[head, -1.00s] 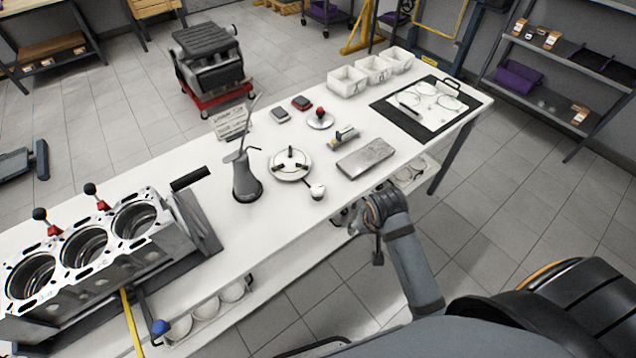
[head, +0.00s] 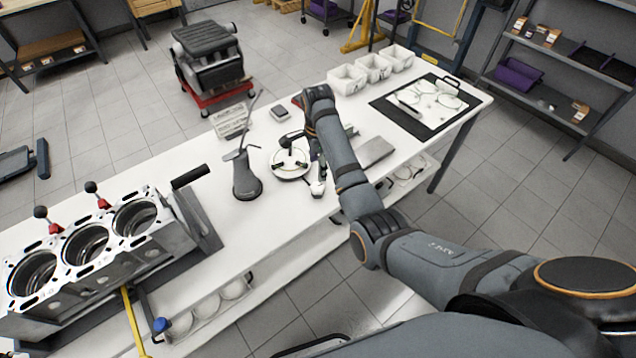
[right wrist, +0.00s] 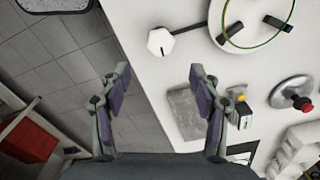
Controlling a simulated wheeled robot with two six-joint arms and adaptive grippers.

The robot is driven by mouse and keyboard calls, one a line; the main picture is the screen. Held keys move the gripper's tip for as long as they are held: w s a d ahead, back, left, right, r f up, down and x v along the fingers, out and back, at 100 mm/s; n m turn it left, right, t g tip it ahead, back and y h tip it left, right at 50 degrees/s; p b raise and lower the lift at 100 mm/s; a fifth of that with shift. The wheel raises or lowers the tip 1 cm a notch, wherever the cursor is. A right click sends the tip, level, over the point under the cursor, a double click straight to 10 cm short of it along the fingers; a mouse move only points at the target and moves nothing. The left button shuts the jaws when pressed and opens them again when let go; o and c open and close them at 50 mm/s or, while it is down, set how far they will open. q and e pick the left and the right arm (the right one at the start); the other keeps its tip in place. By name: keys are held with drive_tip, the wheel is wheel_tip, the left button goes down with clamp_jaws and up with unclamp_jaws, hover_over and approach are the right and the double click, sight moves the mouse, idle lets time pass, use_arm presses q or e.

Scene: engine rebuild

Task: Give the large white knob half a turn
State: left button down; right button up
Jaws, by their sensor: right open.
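A white, six-sided knob (right wrist: 160,42) sits at the end of a short dark rod beside a round white plate (right wrist: 250,22) in the right wrist view. In the head view the knob (head: 317,189) lies near the table's front edge, partly covered by my right gripper (head: 317,168). In the right wrist view my right gripper (right wrist: 158,72) is open and empty, its two fingers apart. The knob shows just beyond the gap between the fingertips, with no visible contact. My left gripper is not in view.
The round plate (head: 290,165) with dark spokes stands left of my gripper. A dark funnel-shaped can (head: 246,180) is further left. A grey block (head: 374,152) lies right of my forearm. A red-knobbed disc (right wrist: 292,92) shows in the right wrist view.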

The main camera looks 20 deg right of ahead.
sight(318, 186)
wheel_tip(318, 186, down, 9)
drive_tip(key=shift+f+p, duration=0.15)
drive_tip(key=shift+p, duration=0.2)
drive_tip(key=shift+c, duration=0.4)
